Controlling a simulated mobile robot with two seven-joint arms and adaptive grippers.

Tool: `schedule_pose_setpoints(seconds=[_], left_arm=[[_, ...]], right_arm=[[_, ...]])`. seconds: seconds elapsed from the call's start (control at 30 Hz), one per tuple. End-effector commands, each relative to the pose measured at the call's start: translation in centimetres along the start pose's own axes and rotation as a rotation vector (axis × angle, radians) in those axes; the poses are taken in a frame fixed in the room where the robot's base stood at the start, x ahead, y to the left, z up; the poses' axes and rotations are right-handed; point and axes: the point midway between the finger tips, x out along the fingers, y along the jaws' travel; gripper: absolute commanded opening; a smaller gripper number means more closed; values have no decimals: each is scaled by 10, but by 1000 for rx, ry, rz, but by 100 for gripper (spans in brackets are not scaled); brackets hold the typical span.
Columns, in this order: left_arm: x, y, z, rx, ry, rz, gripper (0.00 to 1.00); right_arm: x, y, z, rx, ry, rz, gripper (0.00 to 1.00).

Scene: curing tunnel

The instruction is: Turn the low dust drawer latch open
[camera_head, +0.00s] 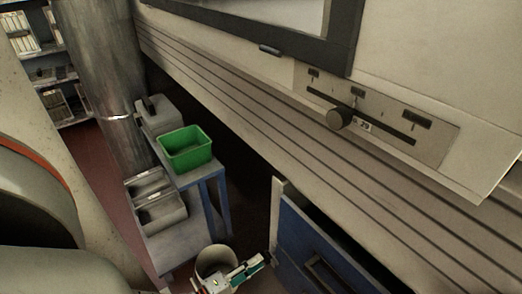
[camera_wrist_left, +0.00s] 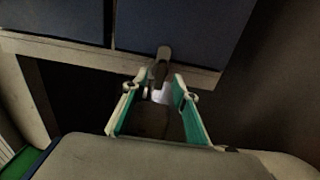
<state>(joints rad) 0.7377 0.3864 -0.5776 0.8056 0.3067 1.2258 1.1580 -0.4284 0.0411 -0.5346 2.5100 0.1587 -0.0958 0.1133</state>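The low dust drawer has a dark blue front (camera_head: 300,240) with a pale frame, at the lower right of the head view. In the left wrist view, two dark blue panels (camera_wrist_left: 182,25) sit above a pale rail (camera_wrist_left: 90,55). A small dark latch (camera_wrist_left: 163,54) hangs down over this rail. My left gripper (camera_wrist_left: 160,84) is open, its two green-and-white fingers apart on either side of the latch's lower end. I cannot tell whether they touch it. The left gripper also shows at the bottom of the head view (camera_head: 250,268), beside the drawer's pale edge. The right gripper is out of view.
The long ribbed machine side (camera_head: 250,115) and a panel with a round knob (camera_head: 339,118) rise above. A metal column (camera_head: 105,80) stands at left.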

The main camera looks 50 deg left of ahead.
Motion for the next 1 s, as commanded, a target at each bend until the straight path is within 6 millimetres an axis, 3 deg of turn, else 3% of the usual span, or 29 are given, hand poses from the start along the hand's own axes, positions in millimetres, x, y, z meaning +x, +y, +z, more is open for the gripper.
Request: schedule_pose_setpoints(seconds=[0.2,0.5,0.53,0.63,1.0], left_arm=[[20,-2,0,0,0,-3,28],[23,0,0,0,0,-1,28],[23,0,0,0,0,-1,25],[23,0,0,0,0,-1,0],[23,0,0,22,1,-1,0]], right_arm=[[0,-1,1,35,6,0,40],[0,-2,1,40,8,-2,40],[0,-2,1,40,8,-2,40],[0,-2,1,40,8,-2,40],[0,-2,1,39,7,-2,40]])
